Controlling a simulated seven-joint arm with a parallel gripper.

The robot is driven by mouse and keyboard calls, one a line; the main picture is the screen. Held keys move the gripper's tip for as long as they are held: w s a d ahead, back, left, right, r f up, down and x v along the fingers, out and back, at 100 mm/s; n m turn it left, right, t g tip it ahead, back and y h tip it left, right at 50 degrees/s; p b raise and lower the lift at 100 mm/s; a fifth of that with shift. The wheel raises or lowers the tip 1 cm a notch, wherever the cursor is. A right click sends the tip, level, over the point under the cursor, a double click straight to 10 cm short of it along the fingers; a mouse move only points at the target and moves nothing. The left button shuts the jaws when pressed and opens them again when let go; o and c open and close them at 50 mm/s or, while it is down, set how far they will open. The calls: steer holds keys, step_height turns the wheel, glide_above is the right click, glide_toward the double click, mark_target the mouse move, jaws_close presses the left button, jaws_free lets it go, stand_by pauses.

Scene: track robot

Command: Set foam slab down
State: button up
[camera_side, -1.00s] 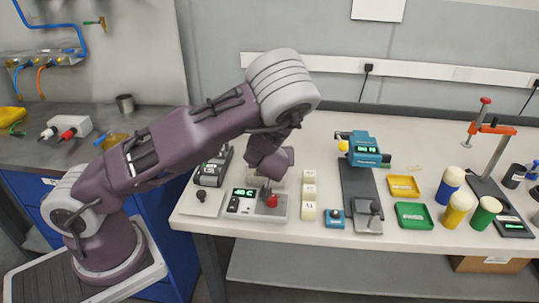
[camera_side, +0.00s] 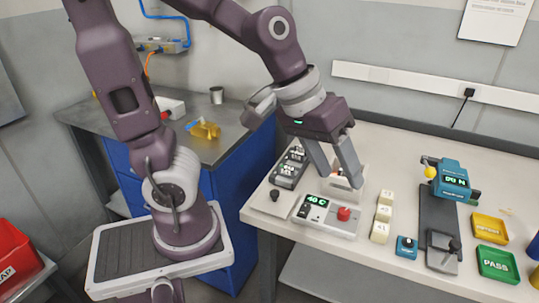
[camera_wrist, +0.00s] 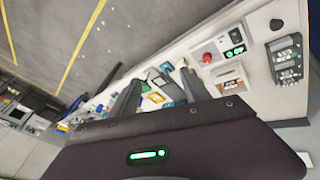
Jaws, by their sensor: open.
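My gripper (camera_side: 338,178) is open, with its two grey fingers spread and pointing down over the left part of the white bench. In the wrist view my gripper (camera_wrist: 158,77) shows nothing between its fingers. In the side view the fingers are in front of and beside a small cream box (camera_side: 345,193), partly hiding it; I cannot tell whether they touch it. No foam slab can be made out for certain.
A grey controller (camera_side: 326,215) with a red knob and green display sits at the bench's front edge. A dark keypad unit (camera_side: 289,167) is to its left. A blue-headed test stand (camera_side: 440,222), yellow tray (camera_side: 490,227) and green PASS tray (camera_side: 497,264) are to the right.

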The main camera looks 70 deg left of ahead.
steer(key=s+a+r+m+y, duration=0.1)
steer(key=s, duration=0.4)
steer(key=s+a+r+m+y, duration=0.1)
steer(key=s+a+m, duration=0.1)
steer(key=s, duration=0.4)
steer(key=shift+r+m, duration=0.3)
steer(key=shift+r, duration=0.05)
